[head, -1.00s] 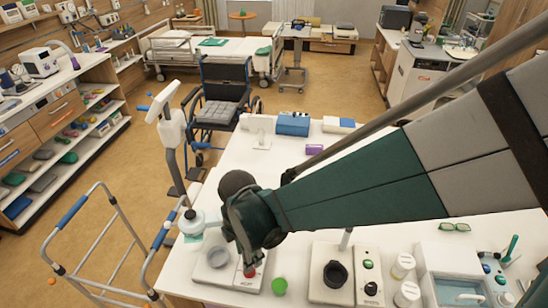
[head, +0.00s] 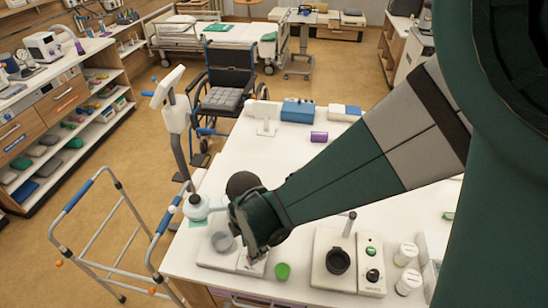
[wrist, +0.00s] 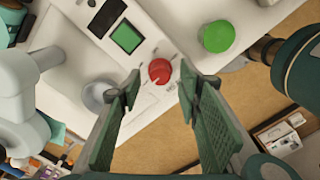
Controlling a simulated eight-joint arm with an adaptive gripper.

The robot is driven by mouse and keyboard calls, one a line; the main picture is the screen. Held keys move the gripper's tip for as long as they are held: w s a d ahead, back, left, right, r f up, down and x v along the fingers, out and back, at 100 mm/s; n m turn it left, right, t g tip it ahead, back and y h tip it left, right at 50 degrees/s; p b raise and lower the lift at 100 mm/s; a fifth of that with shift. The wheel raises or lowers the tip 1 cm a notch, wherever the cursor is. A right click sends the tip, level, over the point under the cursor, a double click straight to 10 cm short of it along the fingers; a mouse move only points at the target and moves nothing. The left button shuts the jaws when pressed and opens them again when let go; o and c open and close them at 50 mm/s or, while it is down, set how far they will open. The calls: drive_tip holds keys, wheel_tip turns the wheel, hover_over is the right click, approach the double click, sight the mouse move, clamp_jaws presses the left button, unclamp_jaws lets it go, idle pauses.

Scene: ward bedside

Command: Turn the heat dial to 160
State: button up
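A red round dial (wrist: 160,71) sits on a white device (wrist: 150,45) with a green square screen. I cannot read the number it points to. My gripper (wrist: 158,84) is open, with one green pad to each side of the dial in the picture; I cannot tell whether either pad touches it. In the head view, my gripper (head: 250,252) is over the right part of the white device (head: 212,258) at the front left of the table and hides the dial. A second white unit (head: 322,283) has a black knob (head: 373,276) and a green button.
A green cup (head: 282,271) stands just right of the device. Pale jars (head: 407,254) stand at the right. A walker (head: 110,230) stands beside the table.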

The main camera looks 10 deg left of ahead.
drive_tip(key=shift+f, duration=1.2)
drive_tip(key=c, duration=0.9)
